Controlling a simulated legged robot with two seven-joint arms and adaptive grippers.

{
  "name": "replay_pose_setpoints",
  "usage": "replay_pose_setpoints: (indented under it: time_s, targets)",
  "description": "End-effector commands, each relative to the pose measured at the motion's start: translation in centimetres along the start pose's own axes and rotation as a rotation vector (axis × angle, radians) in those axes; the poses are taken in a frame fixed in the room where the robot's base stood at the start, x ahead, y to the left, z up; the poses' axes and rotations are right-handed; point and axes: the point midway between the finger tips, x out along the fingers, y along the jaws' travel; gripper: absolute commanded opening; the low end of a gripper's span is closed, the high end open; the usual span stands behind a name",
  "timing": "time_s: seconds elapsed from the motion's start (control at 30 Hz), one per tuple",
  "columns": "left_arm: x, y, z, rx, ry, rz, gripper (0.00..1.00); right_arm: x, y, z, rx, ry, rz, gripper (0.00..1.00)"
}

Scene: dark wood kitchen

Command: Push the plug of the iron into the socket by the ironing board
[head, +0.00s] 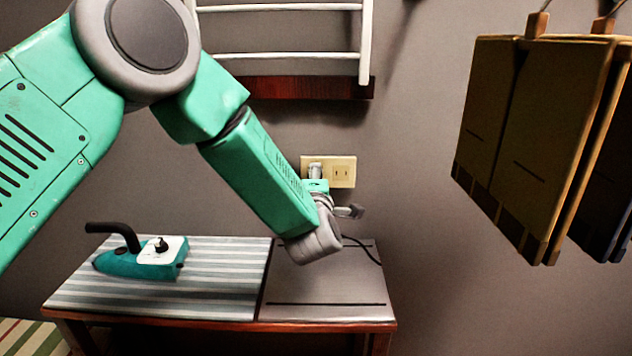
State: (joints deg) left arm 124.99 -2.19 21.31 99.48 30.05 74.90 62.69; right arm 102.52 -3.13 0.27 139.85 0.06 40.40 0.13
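The cream wall socket (343,172) is on the wall behind the ironing board (215,310). Its right outlet shows empty slots; a pale grey piece covers the left outlet, and I cannot tell whether it is the plug or a finger. My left gripper (333,195) is right in front of and below the socket, angled up towards it. Its grip is partly hidden by its own wrist, so I cannot tell whether it is open or shut. A black cord (365,247) runs from behind it down to the board. The teal iron (140,260) stands on the striped cover. My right gripper is out of view.
A white rack with a dark red wooden ledge (310,88) is on the wall above the socket. Brown panels (545,130) hang at the right. The wall between socket and panels is clear. The board's grey right end (325,290) is mostly bare.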

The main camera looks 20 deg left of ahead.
Motion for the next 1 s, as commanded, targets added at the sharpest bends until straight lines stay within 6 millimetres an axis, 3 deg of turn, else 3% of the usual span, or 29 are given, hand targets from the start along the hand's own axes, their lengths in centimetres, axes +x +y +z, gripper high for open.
replay_pose_setpoints:
  time_s: [0.1, 0.13, 0.2, 0.63, 1.0]
  targets:
    - [0.3, 0.0, 0.0, 0.0, 0.0, 0.0, 0.04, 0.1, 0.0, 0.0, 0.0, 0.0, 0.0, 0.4]
    - [0.3, 0.0, 0.0, 0.0, 0.0, 0.0, 0.33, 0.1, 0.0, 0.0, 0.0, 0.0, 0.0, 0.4]
    - [0.2, 0.0, 0.0, 0.0, 0.0, 0.0, 0.54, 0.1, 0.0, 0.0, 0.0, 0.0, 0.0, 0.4]
    - [-0.7, -0.1, 0.1, 0.001, -0.002, -0.004, 0.54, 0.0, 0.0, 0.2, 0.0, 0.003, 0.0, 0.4]
    - [-8.1, -0.1, 0.1, 0.002, -0.003, -0.003, 0.54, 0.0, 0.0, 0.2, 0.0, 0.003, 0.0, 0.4]
